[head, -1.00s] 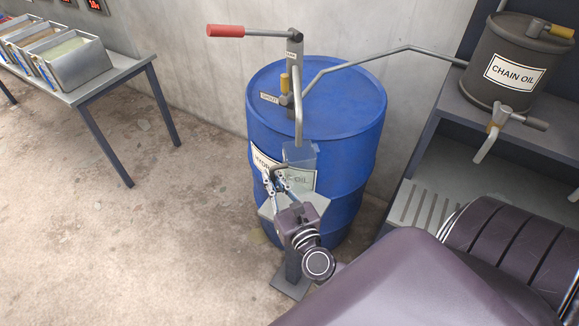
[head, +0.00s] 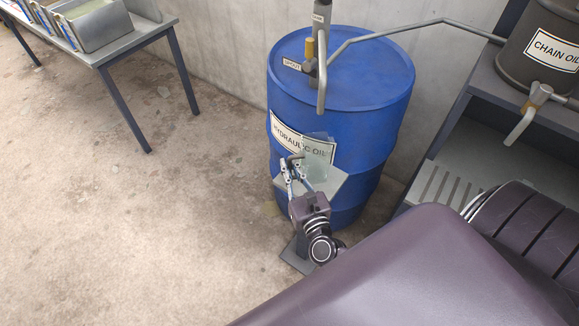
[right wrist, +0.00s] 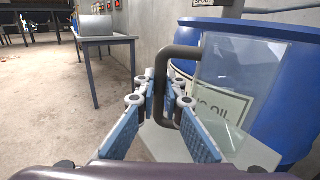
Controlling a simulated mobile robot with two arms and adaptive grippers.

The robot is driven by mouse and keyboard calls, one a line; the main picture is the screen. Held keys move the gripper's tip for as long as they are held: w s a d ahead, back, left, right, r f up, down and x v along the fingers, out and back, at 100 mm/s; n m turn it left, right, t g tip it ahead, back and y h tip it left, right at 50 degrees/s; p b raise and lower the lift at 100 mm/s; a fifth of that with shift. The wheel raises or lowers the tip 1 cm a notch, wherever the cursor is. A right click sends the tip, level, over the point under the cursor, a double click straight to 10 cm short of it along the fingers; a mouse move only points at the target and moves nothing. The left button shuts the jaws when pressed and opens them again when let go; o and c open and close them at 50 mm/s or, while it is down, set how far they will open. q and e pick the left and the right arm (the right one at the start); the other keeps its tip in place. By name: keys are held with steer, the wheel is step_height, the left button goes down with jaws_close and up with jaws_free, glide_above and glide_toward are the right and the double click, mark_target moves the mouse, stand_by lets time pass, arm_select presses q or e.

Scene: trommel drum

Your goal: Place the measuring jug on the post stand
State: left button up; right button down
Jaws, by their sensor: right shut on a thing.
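The measuring jug (head: 321,155) is a clear, see-through vessel with a dark handle, in front of the blue drum. In the right wrist view, the jug (right wrist: 228,75) stands upright at the right. My right gripper (head: 295,168) is shut on the jug's handle; its blue-padded fingers (right wrist: 163,108) show either side of the handle. The post stand has a grey top plate (head: 329,186) below the jug and a dark foot (head: 297,258) on the floor. I cannot tell whether the jug's bottom touches the plate. My left gripper is not in view.
The blue hydraulic oil drum (head: 350,85) stands right behind, its pump spout (head: 321,90) hanging above the jug. A chain oil container (head: 537,65) sits on a bench at right. A table with metal bins (head: 95,25) is at upper left. Floor at left is clear.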

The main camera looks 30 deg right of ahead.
steer(key=shift+f, duration=0.1)
steer(key=c, duration=2)
jaws_free()
steer(key=shift+c, duration=0.2)
steer(key=shift+r, duration=0.3)
steer(key=s+a+b, duration=0.2)
steer(key=s, duration=1)
steer(key=shift+a+f, duration=0.15)
steer(key=shift+a, duration=0.05)
steer(key=shift+w, duration=0.1)
